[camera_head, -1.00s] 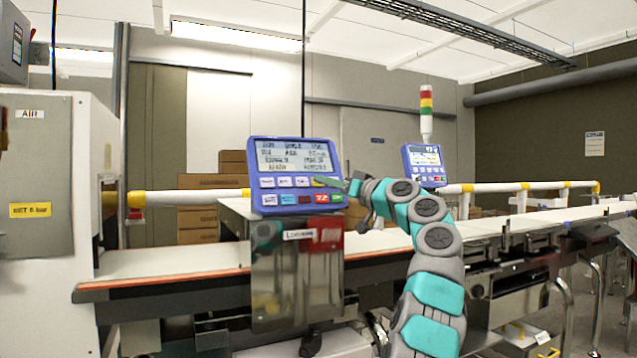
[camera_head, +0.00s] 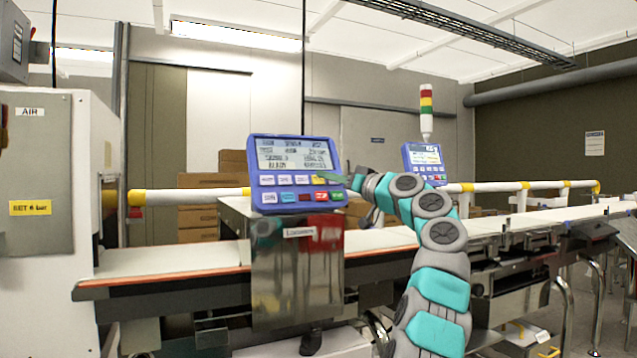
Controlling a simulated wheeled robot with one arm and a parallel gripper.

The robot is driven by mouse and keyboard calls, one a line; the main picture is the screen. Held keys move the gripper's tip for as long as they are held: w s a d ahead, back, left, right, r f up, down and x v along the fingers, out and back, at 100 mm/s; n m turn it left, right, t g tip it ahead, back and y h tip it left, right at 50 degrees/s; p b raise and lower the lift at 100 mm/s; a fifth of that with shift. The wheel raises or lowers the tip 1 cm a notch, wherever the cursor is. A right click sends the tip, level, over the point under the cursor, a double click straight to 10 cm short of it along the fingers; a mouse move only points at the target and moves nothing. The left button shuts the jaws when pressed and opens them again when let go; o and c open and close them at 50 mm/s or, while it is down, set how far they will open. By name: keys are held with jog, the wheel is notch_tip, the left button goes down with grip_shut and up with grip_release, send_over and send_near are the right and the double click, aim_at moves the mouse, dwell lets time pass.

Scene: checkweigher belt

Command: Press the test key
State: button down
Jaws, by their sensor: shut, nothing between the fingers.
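A blue control panel (camera_head: 295,172) with a grey text screen (camera_head: 293,154) stands on a metal cabinet beside the belt. Below the screen are two rows of small keys: mostly pale ones and a yellow one (camera_head: 318,180) in the upper row, blue, red and green ones among the lower row. Their labels are too small to read, so I cannot tell which is the test key. My gripper (camera_head: 334,177) is shut and empty at the panel's right edge, its tip by the right end of the upper row. It hides part of that end. I cannot tell whether it touches the panel.
A second, smaller blue panel (camera_head: 424,163) stands farther back to the right, below a stack light (camera_head: 426,112). The conveyor belt (camera_head: 170,260) runs behind the metal cabinet (camera_head: 297,280). A white and yellow rail (camera_head: 190,197) crosses behind the panel. Cardboard boxes (camera_head: 197,217) stand at the back.

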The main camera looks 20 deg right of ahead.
dwell(0.3)
jog(key=shift+s+d+r+b, duration=0.1)
jog(key=shift+s+r+b, duration=0.4)
jog(key=shift+s, duration=0.6)
jog(key=shift+s+r+b, duration=0.15)
jog(key=shift+s+r, duration=0.5)
jog(key=shift+s, duration=0.45)
jog(key=s+r, duration=0.2)
jog(key=s, duration=0.3)
jog(key=shift+s+r+b, duration=0.2)
jog(key=shift+r+b, duration=0.15)
jog(key=shift+b, duration=0.05)
